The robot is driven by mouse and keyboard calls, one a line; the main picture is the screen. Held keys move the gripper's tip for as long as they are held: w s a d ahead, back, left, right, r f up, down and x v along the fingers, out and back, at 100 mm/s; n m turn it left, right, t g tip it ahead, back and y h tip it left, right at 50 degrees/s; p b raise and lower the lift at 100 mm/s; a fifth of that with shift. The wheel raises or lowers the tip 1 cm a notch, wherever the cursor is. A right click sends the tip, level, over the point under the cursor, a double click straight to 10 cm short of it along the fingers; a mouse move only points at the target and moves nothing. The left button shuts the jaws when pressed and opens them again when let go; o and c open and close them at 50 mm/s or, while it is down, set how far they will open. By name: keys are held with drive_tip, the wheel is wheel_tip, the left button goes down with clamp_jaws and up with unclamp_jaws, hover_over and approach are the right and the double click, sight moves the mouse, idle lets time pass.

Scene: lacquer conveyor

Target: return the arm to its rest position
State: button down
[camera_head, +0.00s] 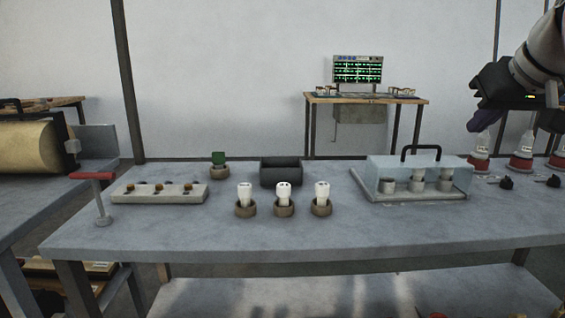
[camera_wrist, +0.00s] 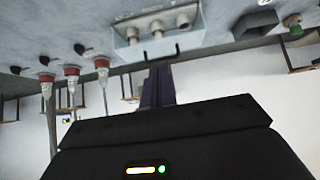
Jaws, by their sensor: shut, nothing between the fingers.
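My gripper (camera_head: 474,116) is at the upper right in the head view, raised above the back right of the grey table (camera_head: 300,238). Its purple fingers are together and empty. In the wrist view the fingers (camera_wrist: 157,88) also show closed, with the table upside down along the top. My arm comes in from the upper right corner of the head view, and part of it is cut off by the frame edge.
Near my gripper stand red-and-white bottles (camera_head: 480,152) and small black pieces (camera_head: 506,183). Left of them is a clear cover (camera_head: 385,172) over grey cylinders. White cylinders (camera_head: 283,193) in brown rings, a dark bin (camera_head: 281,172) and a pale rack (camera_head: 150,195) follow. The table's front is clear.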

drive_tip(key=s+a+f+g, duration=0.1)
drive_tip(key=s+a+f, duration=0.4)
drive_tip(key=f, duration=0.6)
drive_tip(key=s+a+f+g, duration=0.1)
drive_tip(key=s+a+f, duration=0.5)
drive_tip(key=f, duration=0.5)
drive_tip(key=s+a+f+g, duration=0.1)
drive_tip(key=s+a+f, duration=0.5)
drive_tip(key=f, duration=0.5)
drive_tip(key=shift+s+f, duration=0.3)
drive_tip(key=shift+s, duration=0.05)
